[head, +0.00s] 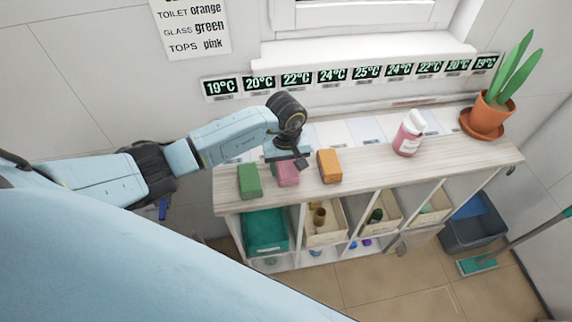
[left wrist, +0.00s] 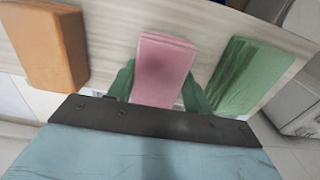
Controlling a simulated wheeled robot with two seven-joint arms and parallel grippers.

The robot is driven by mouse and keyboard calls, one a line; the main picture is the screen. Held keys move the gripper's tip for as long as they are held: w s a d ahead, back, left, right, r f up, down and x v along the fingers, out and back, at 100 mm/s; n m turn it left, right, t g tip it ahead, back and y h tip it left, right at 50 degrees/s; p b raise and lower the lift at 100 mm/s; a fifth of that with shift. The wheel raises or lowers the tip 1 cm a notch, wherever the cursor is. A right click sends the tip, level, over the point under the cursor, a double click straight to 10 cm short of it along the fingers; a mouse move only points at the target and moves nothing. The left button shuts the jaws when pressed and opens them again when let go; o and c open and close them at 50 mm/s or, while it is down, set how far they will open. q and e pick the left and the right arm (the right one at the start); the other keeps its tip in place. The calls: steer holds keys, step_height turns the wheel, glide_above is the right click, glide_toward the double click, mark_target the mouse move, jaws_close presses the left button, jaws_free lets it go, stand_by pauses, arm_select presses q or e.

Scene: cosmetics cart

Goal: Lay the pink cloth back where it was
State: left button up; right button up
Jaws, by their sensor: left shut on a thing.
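The pink cloth (head: 288,174) is a folded block on the front part of the wooden cart top, between the green cloth (head: 250,181) and the orange cloth (head: 329,166). My left gripper (head: 298,160) reaches down over it from behind. In the left wrist view the pink cloth (left wrist: 163,68) sits between the two green fingers of my left gripper (left wrist: 157,88), which are shut on it. The cloth appears at or just above the cart top; I cannot tell whether it touches. My right gripper is not in view.
A pink bottle (head: 408,133) and a potted plant (head: 487,115) stand to the right on the cart top (head: 452,148). Bins fill the shelf below. Temperature cards line the wall behind. A sign (head: 192,26) hangs at upper left. Bare top lies between the orange cloth and the bottle.

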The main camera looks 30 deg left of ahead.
mark_target(286, 165)
arm_select(q)
steer(key=o, duration=0.9)
steer(key=shift+f, duration=0.1)
steer(key=shift+o, duration=0.2)
step_height(286, 165, up, 12)
steer(key=shift+r, duration=0.2)
